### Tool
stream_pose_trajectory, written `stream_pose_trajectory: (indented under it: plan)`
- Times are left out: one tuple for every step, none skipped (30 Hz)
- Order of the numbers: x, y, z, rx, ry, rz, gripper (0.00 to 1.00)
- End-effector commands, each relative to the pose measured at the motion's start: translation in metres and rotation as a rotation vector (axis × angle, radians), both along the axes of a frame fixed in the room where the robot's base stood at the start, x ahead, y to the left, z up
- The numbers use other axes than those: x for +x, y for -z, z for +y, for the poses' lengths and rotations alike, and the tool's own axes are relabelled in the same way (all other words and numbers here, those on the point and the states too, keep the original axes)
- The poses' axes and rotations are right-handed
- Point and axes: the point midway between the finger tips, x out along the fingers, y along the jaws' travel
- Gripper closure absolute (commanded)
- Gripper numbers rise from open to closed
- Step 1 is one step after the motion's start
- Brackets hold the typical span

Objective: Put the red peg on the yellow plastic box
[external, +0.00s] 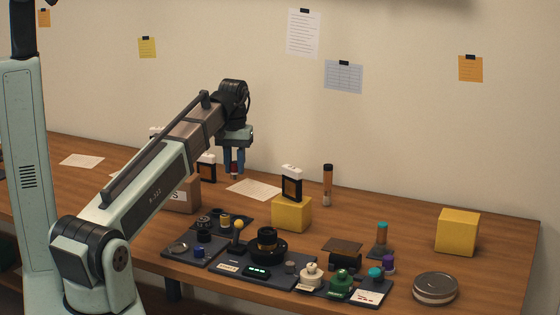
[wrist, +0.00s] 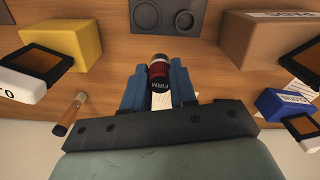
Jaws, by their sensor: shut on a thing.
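My gripper (external: 234,164) is shut on the red peg (wrist: 159,70), a short red cylinder with black bands and pale lettering. The peg sits upright between the blue fingers, above the table, and also shows in the external view (external: 234,169). One yellow box (external: 291,215) stands mid-table, right of and below my gripper in the external view. It shows at upper left in the wrist view (wrist: 62,42). A black-framed amber piece with a white cap (external: 291,187) overlaps its top edge; whether it rests on it is unclear. Another yellow box (external: 457,232) stands at the right, its top bare.
Dark trays (external: 198,249) with several lens parts lie at the front. A cardboard box (external: 182,196) is partly hidden behind my arm. An amber tube (external: 327,186) stands at the back, and a round tin (external: 435,288) at front right. Table around the right yellow box is clear.

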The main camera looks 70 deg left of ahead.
Motion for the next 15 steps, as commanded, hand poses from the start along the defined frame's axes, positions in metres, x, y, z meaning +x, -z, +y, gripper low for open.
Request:
stream_pose_trajectory:
  plan:
    - [0.023, -0.004, -0.002, 0.0, 0.026, 0.0, 1.0]
    - [0.034, -0.006, -0.005, 0.0, 0.04, 0.0, 1.0]
    - [0.048, -0.008, -0.009, 0.0, 0.059, 0.0, 1.0]
    - [0.058, -0.01, -0.012, 0.0, 0.072, 0.0, 1.0]
    - [0.069, -0.012, -0.016, 0.0, 0.086, 0.0, 1.0]
    - [0.082, -0.014, -0.021, 0.0, 0.103, 0.0, 1.0]
    - [0.092, -0.015, -0.025, 0.0, 0.116, 0.0, 1.0]
    - [0.101, -0.017, -0.029, 0.0, 0.129, 0.0, 1.0]
    - [0.113, -0.019, -0.034, 0.0, 0.145, 0.0, 1.0]
    - [0.123, -0.02, -0.038, 0.0, 0.158, 0.0, 1.0]
    - [0.132, -0.022, -0.043, 0.0, 0.17, 0.0, 1.0]
    - [0.144, -0.024, -0.049, 0.0, 0.187, 0.0, 1.0]
    - [0.153, -0.025, -0.053, 0.0, 0.198, 0.0, 1.0]
    - [0.163, -0.027, -0.059, 0.0, 0.211, 0.0, 1.0]
    - [0.175, -0.029, -0.066, 0.0, 0.228, 0.0, 1.0]
